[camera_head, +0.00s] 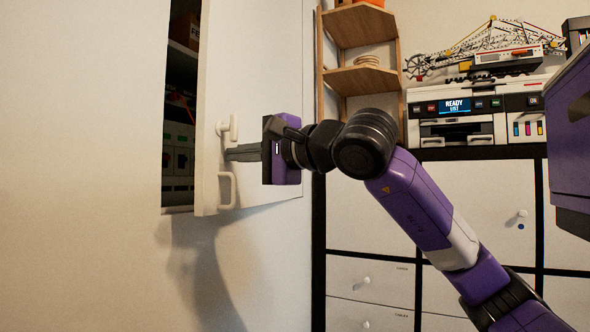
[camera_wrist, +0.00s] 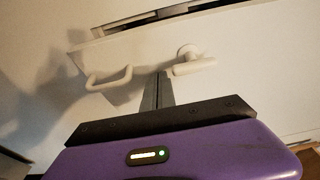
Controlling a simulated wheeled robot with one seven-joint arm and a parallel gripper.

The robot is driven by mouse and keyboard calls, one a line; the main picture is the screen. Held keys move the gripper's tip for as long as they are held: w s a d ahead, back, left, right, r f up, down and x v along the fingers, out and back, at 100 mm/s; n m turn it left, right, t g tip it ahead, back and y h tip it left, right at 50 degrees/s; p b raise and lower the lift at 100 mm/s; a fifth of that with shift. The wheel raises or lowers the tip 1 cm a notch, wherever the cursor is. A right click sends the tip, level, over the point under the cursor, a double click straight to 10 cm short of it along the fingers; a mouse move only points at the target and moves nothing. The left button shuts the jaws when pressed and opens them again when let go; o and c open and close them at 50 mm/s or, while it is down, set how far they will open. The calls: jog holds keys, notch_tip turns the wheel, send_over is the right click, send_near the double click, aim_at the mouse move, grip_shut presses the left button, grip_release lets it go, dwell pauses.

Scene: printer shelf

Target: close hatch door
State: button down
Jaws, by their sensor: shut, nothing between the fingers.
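The hatch door (camera_head: 262,80) is a white panel standing partly open in the left wall. It also shows in the wrist view (camera_wrist: 232,42). A dark gap to shelves is visible along its left edge in the head view. The door carries a white knob handle (camera_head: 228,127) and, below it, a white loop handle (camera_head: 227,190). In the wrist view they are the lever-like knob (camera_wrist: 192,60) and the loop (camera_wrist: 109,79). My gripper (camera_head: 230,154) is shut and empty, its fingertips at the door face between the two handles. I cannot tell whether they touch it.
The hatch opening (camera_head: 180,120) holds dark shelves with boxes. A wooden corner shelf (camera_head: 358,82) stands right of the door. A printer (camera_head: 478,115) with a model on top sits on a white cabinet (camera_head: 480,195). The wall below the hatch is bare.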

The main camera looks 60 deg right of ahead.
jog(key=w+a+b, duration=0.1)
jog(key=w+a, duration=0.1)
jog(key=w, duration=0.8)
jog(key=shift+r, duration=0.6)
jog(key=shift+s, duration=0.1)
jog(key=s, duration=0.3)
jog(key=s+b, duration=0.1)
jog(key=s, duration=0.2)
jog(key=s+f, duration=0.1)
jog(key=s, duration=0.1)
jog(key=shift+s+a, duration=0.35)
jog(key=shift+s, duration=0.05)
jog(key=shift+s, duration=0.1)
